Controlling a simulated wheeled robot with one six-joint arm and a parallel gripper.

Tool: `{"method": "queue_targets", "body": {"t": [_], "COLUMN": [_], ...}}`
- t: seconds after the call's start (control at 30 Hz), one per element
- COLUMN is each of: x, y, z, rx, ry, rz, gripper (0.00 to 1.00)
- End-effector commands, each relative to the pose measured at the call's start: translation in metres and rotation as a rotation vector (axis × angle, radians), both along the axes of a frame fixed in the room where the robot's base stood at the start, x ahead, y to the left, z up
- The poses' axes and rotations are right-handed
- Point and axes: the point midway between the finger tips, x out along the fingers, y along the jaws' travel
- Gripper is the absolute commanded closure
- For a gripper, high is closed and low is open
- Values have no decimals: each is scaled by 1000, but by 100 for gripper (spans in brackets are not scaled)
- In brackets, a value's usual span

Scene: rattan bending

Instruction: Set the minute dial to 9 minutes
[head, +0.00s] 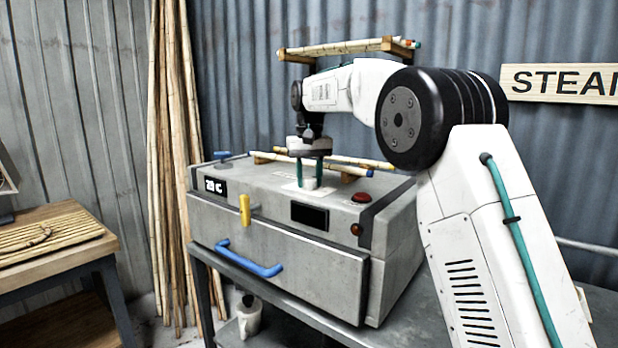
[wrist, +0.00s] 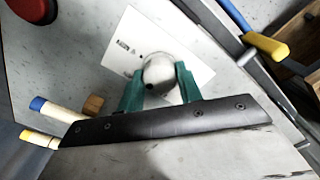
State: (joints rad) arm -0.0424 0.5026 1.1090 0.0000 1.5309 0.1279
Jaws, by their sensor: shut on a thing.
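The minute dial (head: 309,183) is a round light-grey knob on top of the grey steam box. In the wrist view the dial (wrist: 160,74) shows a dark dot near its lower left edge. It sits on a white printed plate (wrist: 125,36) whose small marks are too blurred to read. My gripper (head: 309,172) points straight down over the dial. Its green fingers (wrist: 160,88) are shut on the dial, one on each side. Part of the plate is hidden by the gripper and the dial.
The steam box (head: 270,235) carries a red button (head: 361,198), a yellow lever (head: 244,209), a blue drawer handle (head: 250,262), a dark display (head: 310,214) and a lit display (head: 215,186). Rattan poles (head: 345,168) lie on supports behind my gripper. A wooden table (head: 60,235) stands left.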

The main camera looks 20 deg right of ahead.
Motion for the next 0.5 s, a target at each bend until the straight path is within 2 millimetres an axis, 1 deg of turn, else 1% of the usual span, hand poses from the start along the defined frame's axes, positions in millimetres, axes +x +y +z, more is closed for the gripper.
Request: {"method": "queue_targets", "body": {"t": [0.5], "x": [1], "y": [0], "z": [2], "rx": [1], "ry": [-6], "rz": [-489], "gripper": [88]}}
